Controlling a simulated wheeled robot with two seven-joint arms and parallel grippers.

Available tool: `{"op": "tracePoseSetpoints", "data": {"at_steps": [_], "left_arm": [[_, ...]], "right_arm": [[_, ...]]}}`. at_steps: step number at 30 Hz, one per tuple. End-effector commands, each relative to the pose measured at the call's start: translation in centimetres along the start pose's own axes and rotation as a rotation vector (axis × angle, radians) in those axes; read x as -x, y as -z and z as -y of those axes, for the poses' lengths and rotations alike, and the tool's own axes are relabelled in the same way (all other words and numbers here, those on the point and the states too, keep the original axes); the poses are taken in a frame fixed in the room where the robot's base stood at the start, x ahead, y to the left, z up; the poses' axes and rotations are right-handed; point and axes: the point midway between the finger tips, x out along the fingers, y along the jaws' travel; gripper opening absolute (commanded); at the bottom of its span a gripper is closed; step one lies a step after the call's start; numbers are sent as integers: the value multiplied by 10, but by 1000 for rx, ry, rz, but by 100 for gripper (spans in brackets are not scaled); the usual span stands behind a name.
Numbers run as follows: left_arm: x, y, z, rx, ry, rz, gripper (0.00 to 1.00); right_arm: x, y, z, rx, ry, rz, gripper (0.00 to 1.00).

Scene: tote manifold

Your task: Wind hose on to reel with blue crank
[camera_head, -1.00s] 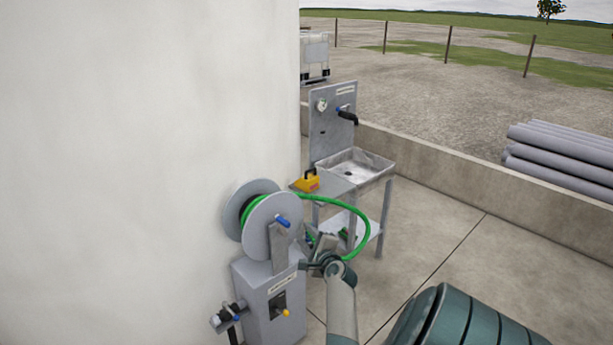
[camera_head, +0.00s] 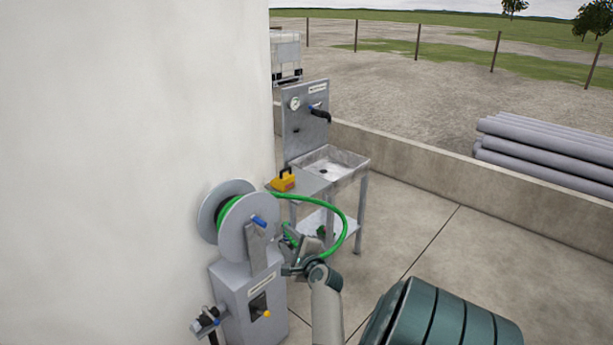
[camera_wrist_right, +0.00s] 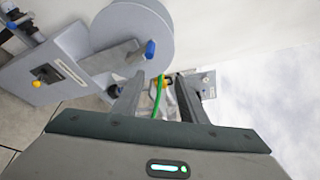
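The hose reel (camera_head: 238,232) stands on a grey pedestal at the left, with two grey discs. The blue crank handle (camera_head: 259,221) sticks out of its front disc; it also shows in the right wrist view (camera_wrist_right: 150,49). The green hose (camera_head: 343,213) leaves the reel and loops down to the right. My right gripper (camera_head: 290,252) is just right of the reel's upright bracket, below the crank handle. In the wrist view its fingers are apart, with the hose visible in the gap beyond; I see nothing clamped. My left gripper is not in view.
The pedestal (camera_head: 240,300) carries a yellow-knobbed switch and a side valve. Behind it stands a steel sink stand (camera_head: 334,165) with a yellow box (camera_head: 284,181) on its side shelf. A white wall fills the left. Open concrete lies right, bounded by a low wall (camera_head: 450,170).

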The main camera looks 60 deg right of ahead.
Motion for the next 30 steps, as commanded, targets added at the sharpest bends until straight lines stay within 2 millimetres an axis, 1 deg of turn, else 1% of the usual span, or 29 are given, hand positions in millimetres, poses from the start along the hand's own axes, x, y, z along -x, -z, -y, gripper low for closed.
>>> {"op": "tracePoseSetpoints", "data": {"at_steps": [2, 18, 24, 30], "left_arm": [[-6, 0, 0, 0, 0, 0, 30], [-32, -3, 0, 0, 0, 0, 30], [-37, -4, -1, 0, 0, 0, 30], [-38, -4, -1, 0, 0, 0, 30]], "right_arm": [[14, 1, -3, 2, -1, -1, 39], [108, 2, -3, 2, -1, -1, 39], [132, 1, -2, 1, -1, -1, 39], [139, 0, -1, 0, -1, -1, 39]]}}
